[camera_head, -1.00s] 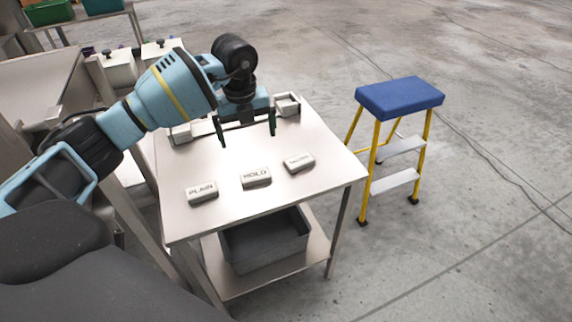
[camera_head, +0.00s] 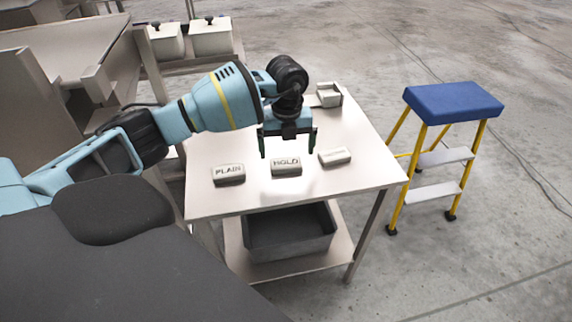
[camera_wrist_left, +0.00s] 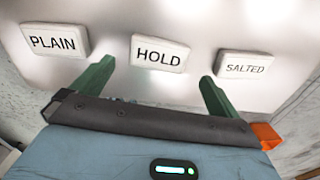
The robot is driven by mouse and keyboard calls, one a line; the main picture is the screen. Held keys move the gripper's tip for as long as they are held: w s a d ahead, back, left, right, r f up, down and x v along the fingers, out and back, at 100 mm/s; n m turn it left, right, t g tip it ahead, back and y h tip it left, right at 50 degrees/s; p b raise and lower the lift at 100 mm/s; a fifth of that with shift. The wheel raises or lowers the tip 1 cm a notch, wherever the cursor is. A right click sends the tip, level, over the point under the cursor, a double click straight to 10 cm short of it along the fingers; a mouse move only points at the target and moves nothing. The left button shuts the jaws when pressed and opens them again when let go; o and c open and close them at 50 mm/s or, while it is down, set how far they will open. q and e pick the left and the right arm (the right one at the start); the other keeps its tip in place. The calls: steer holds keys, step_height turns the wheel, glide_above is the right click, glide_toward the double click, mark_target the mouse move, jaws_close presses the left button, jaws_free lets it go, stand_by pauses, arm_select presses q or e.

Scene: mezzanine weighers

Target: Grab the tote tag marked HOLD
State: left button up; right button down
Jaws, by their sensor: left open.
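The HOLD tag (camera_head: 286,166), a pale block with dark letters, lies on the metal table (camera_head: 250,200) between the PLAIN tag (camera_head: 228,173) and a third tag (camera_head: 334,156). In the left wrist view the HOLD tag (camera_wrist_left: 159,53) lies ahead of the gap between the fingers, with PLAIN (camera_wrist_left: 55,40) to the left and SALTED (camera_wrist_left: 244,65) to the right. My left gripper (camera_head: 289,150) is open and empty, with green fingers, just above and behind the HOLD tag in the head view. My right gripper is not in view.
A grey bin (camera_head: 290,238) sits on the table's lower shelf. A small open holder (camera_head: 329,94) stands at the table's back edge. A blue-topped step stool (camera_head: 452,104) stands to the right. Two white lidded containers (camera_head: 211,38) stand behind. The table front is clear.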

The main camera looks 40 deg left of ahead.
mark_target(286, 164)
arm_select(q)
step_height(286, 164, down, 5)
steer(key=shift+s+r, duration=0.15)
steer(key=shift+r, duration=0.05)
steer(key=c, duration=1)
steer(key=shift+r, duration=0.1)
